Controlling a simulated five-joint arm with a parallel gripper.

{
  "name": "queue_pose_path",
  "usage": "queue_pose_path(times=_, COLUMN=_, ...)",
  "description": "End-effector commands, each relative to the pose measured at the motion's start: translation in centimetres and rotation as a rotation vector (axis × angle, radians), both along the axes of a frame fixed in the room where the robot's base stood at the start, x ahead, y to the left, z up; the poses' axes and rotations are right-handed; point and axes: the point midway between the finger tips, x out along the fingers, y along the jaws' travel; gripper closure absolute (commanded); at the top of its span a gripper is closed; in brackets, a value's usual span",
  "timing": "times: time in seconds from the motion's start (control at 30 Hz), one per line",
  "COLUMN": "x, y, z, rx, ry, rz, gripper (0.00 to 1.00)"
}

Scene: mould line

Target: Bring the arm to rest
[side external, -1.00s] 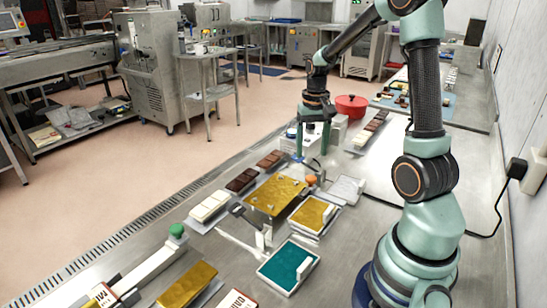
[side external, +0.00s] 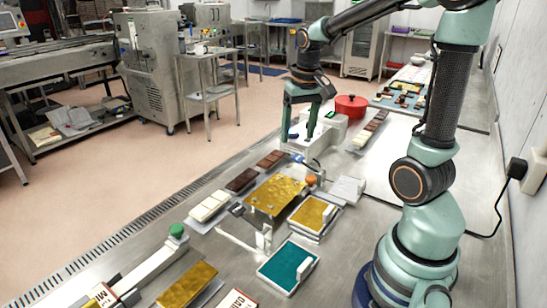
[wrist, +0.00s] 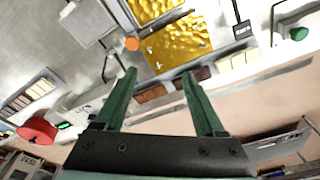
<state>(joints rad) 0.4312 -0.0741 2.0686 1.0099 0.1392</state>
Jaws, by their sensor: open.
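My gripper (side external: 300,128) is open and empty, raised above the far part of the steel bench, with its green fingers pointing down. In the wrist view my gripper (wrist: 158,78) shows two spread green fingers with nothing between them. A gold mould plate (side external: 275,196) lies on the bench nearer the camera, apart from my gripper; it also shows in the wrist view (wrist: 180,48). A white machine with a display (side external: 322,138) stands just behind and beside my fingers.
A red pot (side external: 351,106) stands behind my gripper. Chocolate bars on trays (side external: 242,180) line the left bench edge. A second gold plate (side external: 308,214), a teal pad (side external: 287,267) and a green-knobbed bar (side external: 177,231) lie nearer.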

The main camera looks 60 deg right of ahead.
Motion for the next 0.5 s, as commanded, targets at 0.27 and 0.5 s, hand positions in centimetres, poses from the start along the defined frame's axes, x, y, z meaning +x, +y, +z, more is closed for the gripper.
queue_pose_path(times=0.27, x=-1.6, y=9.2, z=3.4, rx=-0.078, ry=-0.186, rz=0.318, gripper=0.28)
queue_pose_path(times=0.5, x=-3.6, y=13.9, z=4.1, rx=-0.112, ry=-0.309, rz=0.510, gripper=0.28)
